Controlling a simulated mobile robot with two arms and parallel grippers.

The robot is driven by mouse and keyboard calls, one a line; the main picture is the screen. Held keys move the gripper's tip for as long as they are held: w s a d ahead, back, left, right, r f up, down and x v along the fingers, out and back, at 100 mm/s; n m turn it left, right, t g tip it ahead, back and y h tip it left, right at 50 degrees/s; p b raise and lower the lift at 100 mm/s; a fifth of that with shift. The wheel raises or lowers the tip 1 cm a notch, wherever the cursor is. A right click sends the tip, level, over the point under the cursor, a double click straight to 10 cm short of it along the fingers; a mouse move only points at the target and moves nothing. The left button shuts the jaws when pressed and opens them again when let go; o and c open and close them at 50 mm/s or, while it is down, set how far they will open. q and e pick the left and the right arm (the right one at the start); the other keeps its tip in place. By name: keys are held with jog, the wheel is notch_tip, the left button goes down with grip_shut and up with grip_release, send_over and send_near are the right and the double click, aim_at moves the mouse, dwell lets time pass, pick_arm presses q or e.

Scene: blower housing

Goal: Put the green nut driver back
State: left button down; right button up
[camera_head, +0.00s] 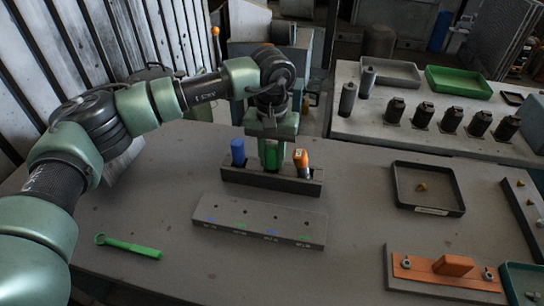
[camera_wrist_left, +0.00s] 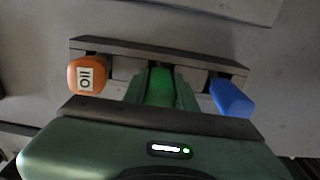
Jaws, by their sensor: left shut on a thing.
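The green nut driver (camera_head: 271,158) is upright at the middle slot of a dark holder (camera_head: 245,180), between a blue-handled driver (camera_head: 238,152) and an orange-handled driver (camera_head: 302,163). My left gripper (camera_head: 271,143) is above the holder and shut on the green handle. In the left wrist view the green nut driver (camera_wrist_left: 161,88) shows between the fingers, with the orange driver (camera_wrist_left: 87,75) at left and the blue driver (camera_wrist_left: 232,98) at right. Whether its shaft is fully seated is hidden. My right gripper is not in view.
A grey block with holes and coloured marks (camera_head: 262,220) lies in front of the holder. A green wrench (camera_head: 128,246) lies at front left. A black tray (camera_head: 428,188) and an orange part on a plate (camera_head: 445,270) are at right. The table's front middle is clear.

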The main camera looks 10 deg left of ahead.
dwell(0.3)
pick_arm(q)
jog(key=c, duration=0.6)
grip_release()
jog(key=shift+r, duration=0.1)
jog(key=shift+r+p, duration=1.75)
jog(key=shift+r, duration=2.2)
